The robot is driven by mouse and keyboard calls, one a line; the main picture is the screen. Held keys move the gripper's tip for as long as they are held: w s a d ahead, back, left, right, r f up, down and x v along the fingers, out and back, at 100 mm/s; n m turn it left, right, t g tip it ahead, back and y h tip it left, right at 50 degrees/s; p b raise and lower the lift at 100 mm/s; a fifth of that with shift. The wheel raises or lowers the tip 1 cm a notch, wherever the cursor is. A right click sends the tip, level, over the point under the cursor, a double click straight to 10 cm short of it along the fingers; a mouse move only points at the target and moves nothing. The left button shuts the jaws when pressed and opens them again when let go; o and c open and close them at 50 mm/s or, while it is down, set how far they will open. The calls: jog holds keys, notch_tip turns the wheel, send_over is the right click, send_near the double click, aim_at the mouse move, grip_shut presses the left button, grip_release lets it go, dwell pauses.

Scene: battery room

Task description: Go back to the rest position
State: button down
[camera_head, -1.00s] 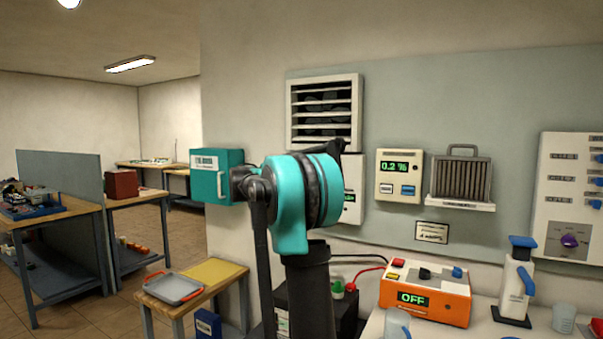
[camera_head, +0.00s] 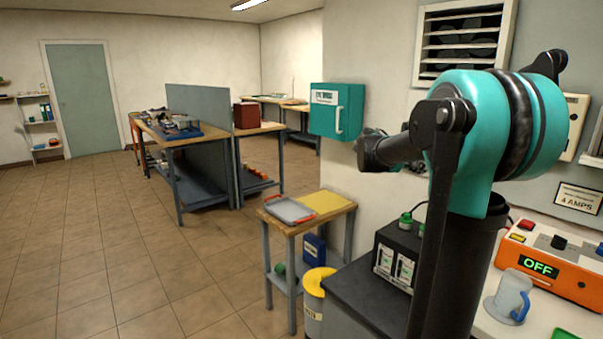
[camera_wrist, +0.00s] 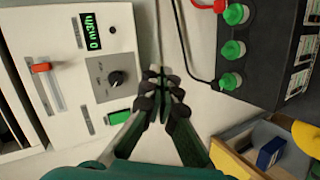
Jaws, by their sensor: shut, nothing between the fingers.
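My gripper (camera_wrist: 161,90) shows in the wrist view, its dark fingers shut together with nothing between them. In the wrist view it points toward a pale wall, between a white control panel (camera_wrist: 112,75) with a green display and a black battery box (camera_wrist: 268,45) with green caps. In the head view my teal and black arm fills the right side, and the gripper's fingers cannot be made out clearly there.
An orange unit (camera_head: 552,262) reading OFF and a clear jug (camera_head: 508,296) stand on the bench at right. A small wooden table (camera_head: 330,215) holds a grey tray (camera_head: 289,210). A yellow-lidded bin (camera_head: 316,302) stands beside it. The tiled floor (camera_head: 130,250) at left is clear.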

jog(key=s+a+f+m+y, duration=0.1)
jog(key=s+a+f+y, duration=0.3)
jog(key=s+a+f, duration=0.3)
jog(key=s+a+f+m+g+y, duration=0.1)
jog(key=s+a+f+y, duration=0.2)
jog(key=s+f, duration=1.1)
jog(key=s+a+f+y, duration=0.4)
jog(key=s+a+f, duration=0.6)
jog(key=shift+s+a+f+m+y, duration=0.15)
jog(key=shift+a+m+y, duration=0.15)
jog(key=shift+a+m, duration=0.1)
jog(key=shift+d, duration=0.1)
